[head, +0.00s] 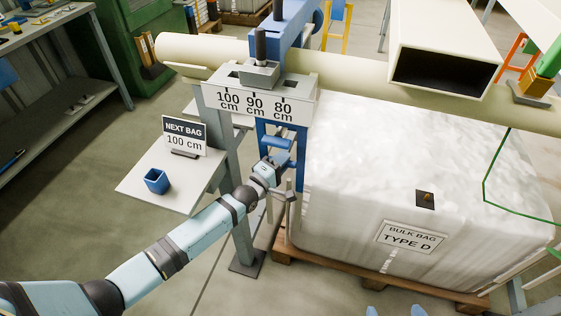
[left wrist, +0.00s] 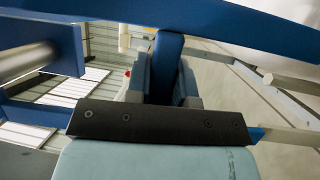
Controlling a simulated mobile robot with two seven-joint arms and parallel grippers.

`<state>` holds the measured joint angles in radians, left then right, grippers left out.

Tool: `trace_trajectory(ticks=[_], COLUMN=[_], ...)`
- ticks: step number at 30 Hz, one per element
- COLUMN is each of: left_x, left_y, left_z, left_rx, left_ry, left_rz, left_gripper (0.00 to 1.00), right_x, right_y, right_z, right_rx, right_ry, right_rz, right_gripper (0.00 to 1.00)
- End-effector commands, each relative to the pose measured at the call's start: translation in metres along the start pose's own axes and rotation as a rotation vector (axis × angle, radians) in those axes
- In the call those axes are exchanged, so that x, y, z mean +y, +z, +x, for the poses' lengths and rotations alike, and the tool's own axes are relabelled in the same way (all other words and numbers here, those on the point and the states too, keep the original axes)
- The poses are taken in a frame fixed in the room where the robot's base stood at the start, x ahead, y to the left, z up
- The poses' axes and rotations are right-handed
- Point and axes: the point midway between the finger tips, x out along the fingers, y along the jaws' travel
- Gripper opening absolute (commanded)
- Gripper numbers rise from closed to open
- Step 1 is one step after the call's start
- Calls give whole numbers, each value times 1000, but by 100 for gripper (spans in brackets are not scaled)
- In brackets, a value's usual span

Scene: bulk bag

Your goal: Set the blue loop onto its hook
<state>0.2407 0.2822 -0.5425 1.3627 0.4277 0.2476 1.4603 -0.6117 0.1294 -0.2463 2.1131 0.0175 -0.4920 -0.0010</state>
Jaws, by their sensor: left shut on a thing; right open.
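The blue loop (left wrist: 167,60) is a blue strap pinched between the fingers of my left gripper (left wrist: 165,90) in the left wrist view. In the head view, my left gripper (head: 275,168) is below the marked plate, at the bag's near left corner. There the loop is small and merges with blue metalwork, so its full shape is unclear. I cannot make out the blue loop's hook for certain. A grey block with a black handle (head: 259,74) sits at the middle slot, over 90 cm. Two pale blue tips at the bottom edge appear to be my right gripper (head: 394,311), open and empty.
The white bulk bag (head: 345,185) stands on a wooden pallet (head: 325,272). A cream beam (head: 355,88) and blue post (head: 292,30) are above. A grey shelf (head: 150,190) holds a blue cup (head: 157,181) and a sign (head: 184,136) reading "NEXT BAG 100 cm".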

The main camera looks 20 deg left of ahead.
Motion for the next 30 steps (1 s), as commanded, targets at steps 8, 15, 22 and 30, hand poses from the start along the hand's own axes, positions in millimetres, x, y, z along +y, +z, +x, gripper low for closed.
trace_trajectory(ticks=[8,15,22,30], left_x=[0,0,0,0], left_y=[-4,-5,-5,-4], left_z=[9,9,9,9], left_rx=[1,2,2,1], left_ry=[6,6,6,5], left_rz=[3,3,3,3], left_gripper=[0,0,30,47], right_x=[0,0,0,0], right_y=[0,1,0,0], right_z=[0,0,0,0], right_rx=[-1,-1,-1,0], right_ry=[0,0,0,0], right_rz=[1,1,1,0], right_gripper=[100,100,100,100])
